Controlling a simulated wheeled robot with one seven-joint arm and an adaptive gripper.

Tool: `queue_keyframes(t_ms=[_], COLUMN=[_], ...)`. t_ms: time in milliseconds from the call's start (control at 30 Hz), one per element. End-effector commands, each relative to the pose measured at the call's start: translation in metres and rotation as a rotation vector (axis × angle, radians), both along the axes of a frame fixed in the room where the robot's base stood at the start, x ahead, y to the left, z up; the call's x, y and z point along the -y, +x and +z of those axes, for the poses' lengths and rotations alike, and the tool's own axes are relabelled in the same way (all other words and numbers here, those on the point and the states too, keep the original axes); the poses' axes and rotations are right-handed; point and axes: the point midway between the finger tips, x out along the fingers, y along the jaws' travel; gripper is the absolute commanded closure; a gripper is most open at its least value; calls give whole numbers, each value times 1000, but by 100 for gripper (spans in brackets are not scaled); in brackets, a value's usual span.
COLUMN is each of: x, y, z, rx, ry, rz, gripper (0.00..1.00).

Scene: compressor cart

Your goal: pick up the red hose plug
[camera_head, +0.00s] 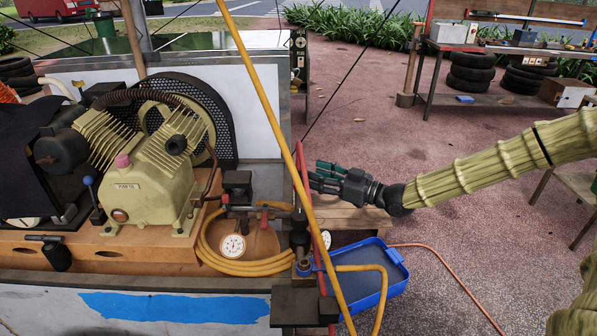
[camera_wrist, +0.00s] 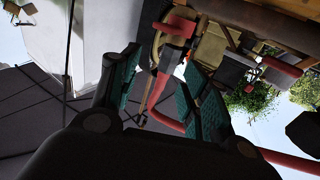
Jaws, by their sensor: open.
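My gripper (camera_head: 317,178) is open and empty, its green-padded fingers pointing left toward the cart's red upright. Small red parts (camera_head: 277,205) show by the valve fittings on the cart, left of my gripper; I cannot tell whether one is the hose plug. In the wrist view, my open gripper (camera_wrist: 163,72) has a red cylindrical piece (camera_wrist: 179,27) beyond and between its fingertips, apart from them. It may be the plug, but I cannot tell for certain. A red bar (camera_wrist: 165,119) passes nearer, partly hidden by the right finger.
The compressor (camera_head: 146,190) stands on the cart's wooden deck. A yellow hose (camera_head: 255,267) coils around a gauge (camera_head: 233,246); another strand slants across the view. A blue tray (camera_head: 398,285) lies below my gripper. Open paving is at right, before a workbench (camera_head: 505,48) with tyres.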

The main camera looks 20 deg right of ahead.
Motion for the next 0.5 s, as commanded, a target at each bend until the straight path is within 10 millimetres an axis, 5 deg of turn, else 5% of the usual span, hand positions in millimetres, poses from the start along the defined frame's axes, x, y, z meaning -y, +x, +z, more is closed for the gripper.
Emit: queue_keyframes(t_ms=[500], x=[-36], y=[23], z=[0], rx=[-3], ry=[0], rz=[5], gripper=[54])
